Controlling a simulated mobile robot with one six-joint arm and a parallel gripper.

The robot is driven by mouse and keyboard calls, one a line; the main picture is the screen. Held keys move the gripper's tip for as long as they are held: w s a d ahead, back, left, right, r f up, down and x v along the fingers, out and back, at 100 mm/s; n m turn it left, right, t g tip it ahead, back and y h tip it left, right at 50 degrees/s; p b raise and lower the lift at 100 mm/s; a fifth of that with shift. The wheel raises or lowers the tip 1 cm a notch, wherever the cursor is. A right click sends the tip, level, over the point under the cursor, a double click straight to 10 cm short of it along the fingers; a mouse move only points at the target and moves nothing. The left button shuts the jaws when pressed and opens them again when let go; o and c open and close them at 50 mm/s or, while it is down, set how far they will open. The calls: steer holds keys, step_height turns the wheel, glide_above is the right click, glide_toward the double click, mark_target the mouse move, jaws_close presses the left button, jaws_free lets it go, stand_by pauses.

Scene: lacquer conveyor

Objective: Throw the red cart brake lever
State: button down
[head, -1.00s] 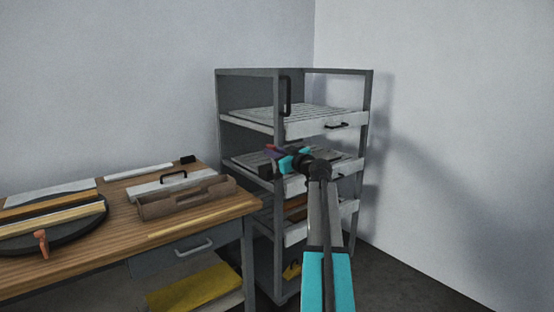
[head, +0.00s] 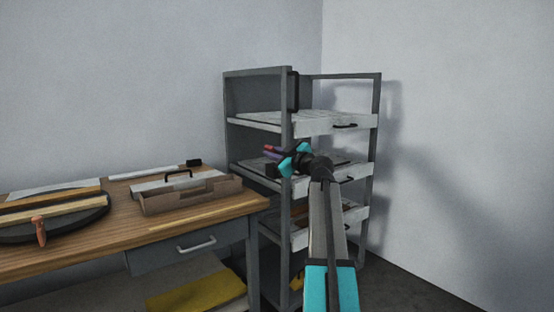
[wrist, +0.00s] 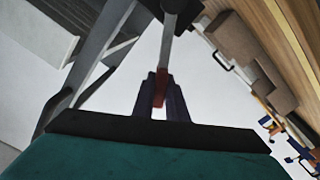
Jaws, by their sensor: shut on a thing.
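The grey rack cart (head: 286,100) stands in the corner, right of the workbench. My gripper (head: 273,153) is in front of the cart's middle level at its left post. In the wrist view my gripper (wrist: 161,98) has its dark fingers closed around the red grip of the brake lever (wrist: 161,88). The lever's grey rod (wrist: 168,45) runs up from the grip to a dark mount at the frame's top edge. In the head view only a small bit of red (head: 269,148) shows at the fingertips; the rest of the lever is hidden or too small to tell.
The wooden workbench (head: 190,228) is close on the left, with a brown tool tray (head: 190,198) and a round dark turntable (head: 75,228) on it. A yellow cloth (head: 200,292) lies on its lower shelf. Light trays with black handles fill the cart. Walls stand behind and right.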

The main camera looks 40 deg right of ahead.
steer(key=shift+a+f+n+b, duration=0.25)
steer(key=shift+f+n+b, duration=0.2)
steer(key=shift+b, duration=0.2)
steer(key=c, duration=1.8)
jaws_free()
steer(key=shift+o, duration=0.2)
steer(key=shift+r, duration=0.15)
steer(key=shift+s, duration=0.1)
steer(key=s+a+p, duration=0.1)
steer(key=s+p, duration=0.1)
steer(key=s, duration=1.1)
steer(key=shift+s, duration=0.35)
